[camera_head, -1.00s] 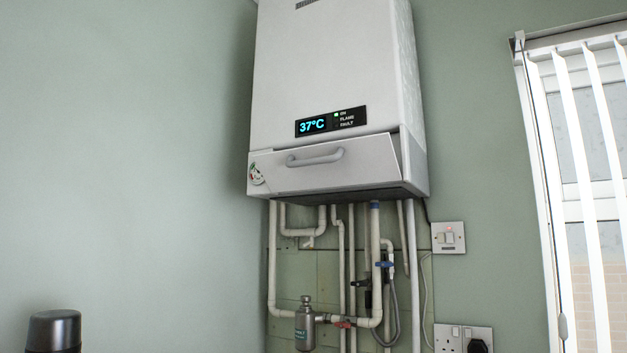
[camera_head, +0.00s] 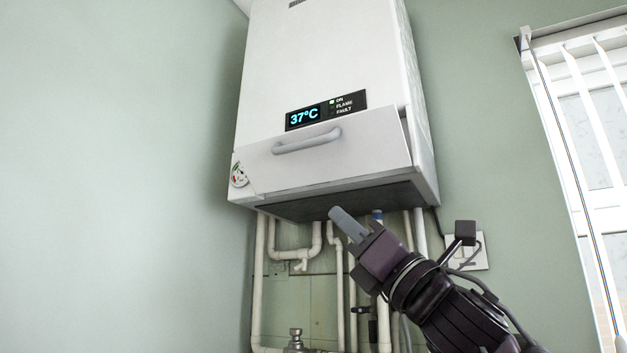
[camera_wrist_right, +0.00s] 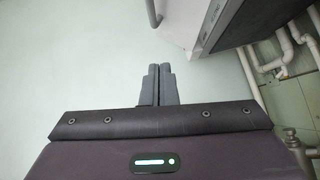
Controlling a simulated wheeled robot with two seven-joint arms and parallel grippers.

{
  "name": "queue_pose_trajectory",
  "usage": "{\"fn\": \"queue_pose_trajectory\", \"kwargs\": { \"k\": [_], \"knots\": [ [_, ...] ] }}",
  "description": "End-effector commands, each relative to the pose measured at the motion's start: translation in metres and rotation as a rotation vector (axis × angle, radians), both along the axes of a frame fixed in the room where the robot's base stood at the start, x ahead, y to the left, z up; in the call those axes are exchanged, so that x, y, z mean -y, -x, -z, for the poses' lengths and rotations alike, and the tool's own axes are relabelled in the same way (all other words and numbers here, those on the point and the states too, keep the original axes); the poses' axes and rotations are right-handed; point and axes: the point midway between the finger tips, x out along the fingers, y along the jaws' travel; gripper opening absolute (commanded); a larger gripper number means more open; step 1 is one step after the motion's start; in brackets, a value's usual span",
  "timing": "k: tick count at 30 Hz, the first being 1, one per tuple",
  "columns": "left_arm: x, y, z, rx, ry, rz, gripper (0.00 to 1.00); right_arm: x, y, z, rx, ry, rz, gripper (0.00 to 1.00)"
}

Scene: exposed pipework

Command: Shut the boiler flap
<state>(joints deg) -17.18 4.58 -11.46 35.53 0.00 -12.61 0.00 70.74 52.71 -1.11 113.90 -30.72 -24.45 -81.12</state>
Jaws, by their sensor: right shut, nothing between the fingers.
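The white boiler (camera_head: 325,55) hangs on the wall in the head view. Its flap (camera_head: 350,155) is the lower front panel with a grey bar handle (camera_head: 307,141). The flap stands ajar, leaning out from the body, with a gap showing at its right side. My right gripper (camera_head: 341,219) is shut and empty, below the flap and apart from the handle. In the right wrist view its closed fingers (camera_wrist_right: 157,82) point up the picture, with the boiler (camera_wrist_right: 190,18) at the upper right. My left gripper is out of view.
White pipes (camera_head: 257,285) run down beneath the boiler, behind my right arm. A wall switch (camera_head: 467,253) is partly hidden by my arm. A window with blinds (camera_head: 585,130) is at the right. The wall on the left is clear.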

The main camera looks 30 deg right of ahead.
Motion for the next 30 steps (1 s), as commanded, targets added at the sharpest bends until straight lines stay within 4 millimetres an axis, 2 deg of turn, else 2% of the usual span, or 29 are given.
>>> {"fn": "queue_pose_trajectory", "kwargs": {
  "k": [2, 5, 19, 24, 30],
  "knots": [
    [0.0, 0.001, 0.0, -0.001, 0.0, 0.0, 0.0, 0.001, 0.005, -0.006, 0.018, 0.016, 0.01, 0.0],
    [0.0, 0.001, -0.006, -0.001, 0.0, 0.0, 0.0, -0.001, 0.002, -0.015, 0.022, 0.018, 0.01, 0.0],
    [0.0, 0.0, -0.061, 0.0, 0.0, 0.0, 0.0, -0.024, -0.061, -0.082, 0.019, 0.014, 0.006, 0.0],
    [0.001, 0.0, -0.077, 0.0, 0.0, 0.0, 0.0, -0.019, -0.064, -0.105, 0.019, 0.014, 0.01, 0.0],
    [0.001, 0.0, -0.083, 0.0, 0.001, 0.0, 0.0, -0.018, -0.065, -0.114, 0.018, 0.016, 0.009, 0.0]
  ]
}}
